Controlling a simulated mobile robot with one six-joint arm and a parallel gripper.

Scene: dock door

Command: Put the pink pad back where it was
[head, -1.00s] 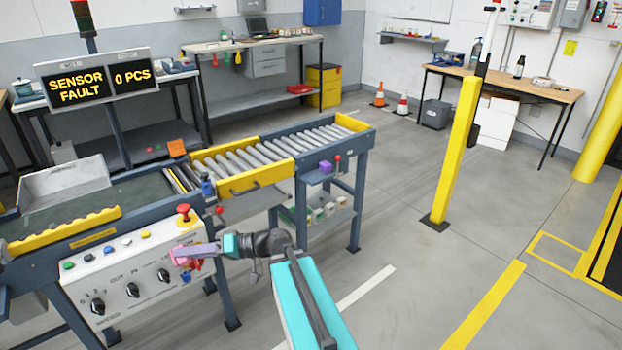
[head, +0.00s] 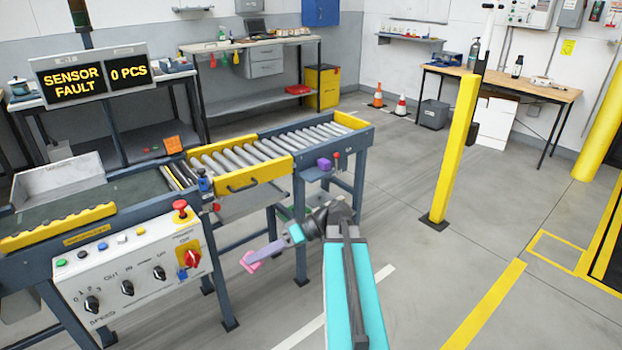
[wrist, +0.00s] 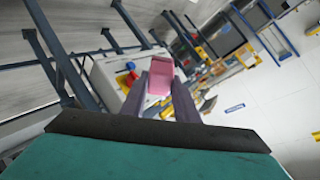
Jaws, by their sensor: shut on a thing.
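The pink pad (wrist: 161,77) is between the fingertips of my gripper (wrist: 161,92) in the wrist view, with a finger on each side of it. In the head view the pink pad (head: 249,263) shows at the tip of my gripper (head: 254,258), which is shut on it. My gripper holds it in the air, to the right of the white control panel (head: 137,272) and in front of the conveyor's legs. The pad touches nothing else that I can see.
The control panel has knobs, a red rotary switch on a yellow plate (head: 183,272) and a red mushroom button (head: 180,207). A yellow post (head: 456,150) stands right; floor between is clear.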

